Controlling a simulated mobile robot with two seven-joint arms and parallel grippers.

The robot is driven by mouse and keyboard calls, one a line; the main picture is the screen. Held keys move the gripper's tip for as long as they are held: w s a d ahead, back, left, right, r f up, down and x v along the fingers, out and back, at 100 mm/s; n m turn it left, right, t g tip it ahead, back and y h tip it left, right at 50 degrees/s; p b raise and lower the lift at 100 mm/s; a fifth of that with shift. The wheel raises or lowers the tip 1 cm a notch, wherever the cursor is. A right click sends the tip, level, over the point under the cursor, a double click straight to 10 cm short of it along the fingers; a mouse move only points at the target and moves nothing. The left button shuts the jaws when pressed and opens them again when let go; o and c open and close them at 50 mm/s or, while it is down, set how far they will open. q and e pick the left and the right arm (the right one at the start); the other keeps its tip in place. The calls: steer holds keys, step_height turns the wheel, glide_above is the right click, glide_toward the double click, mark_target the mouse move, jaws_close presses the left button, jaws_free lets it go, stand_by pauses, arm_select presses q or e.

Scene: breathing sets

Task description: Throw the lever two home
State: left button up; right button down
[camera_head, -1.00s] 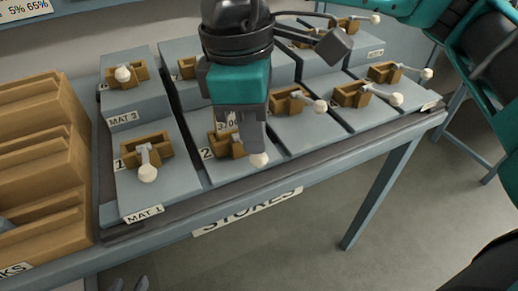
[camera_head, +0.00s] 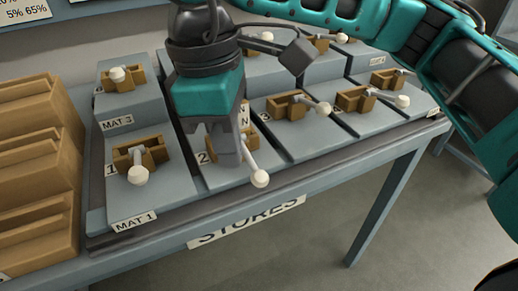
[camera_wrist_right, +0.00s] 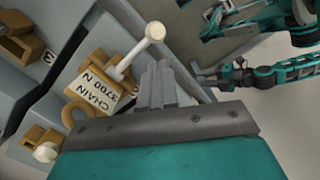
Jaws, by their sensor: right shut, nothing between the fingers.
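Lever two is a pale rod with a white ball knob (camera_head: 260,178) in a brown wooden bracket on the block marked 2. The rod slants down toward the table's front edge. My right gripper (camera_head: 228,162) is shut and empty, pointing down just left of the rod and hiding part of the bracket. In the right wrist view the shut fingers (camera_wrist_right: 160,85) are beside the knob (camera_wrist_right: 155,32), close to the rod. Contact cannot be told. What looks like my left gripper (camera_wrist_right: 204,78) shows small in the wrist view; its jaws are unclear.
Lever one (camera_head: 138,175) is to the left and lever three (camera_head: 322,108) to the right, on similar blocks. More levers stand behind and farther right. A wooden rack (camera_head: 40,170) is at the left. The floor in front of the table is clear.

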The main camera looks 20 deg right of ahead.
stand_by(0.3)
step_height(320, 180, up, 13)
steer(key=a+p, duration=0.1)
steer(key=p, duration=0.2)
steer(key=shift+w, duration=0.3)
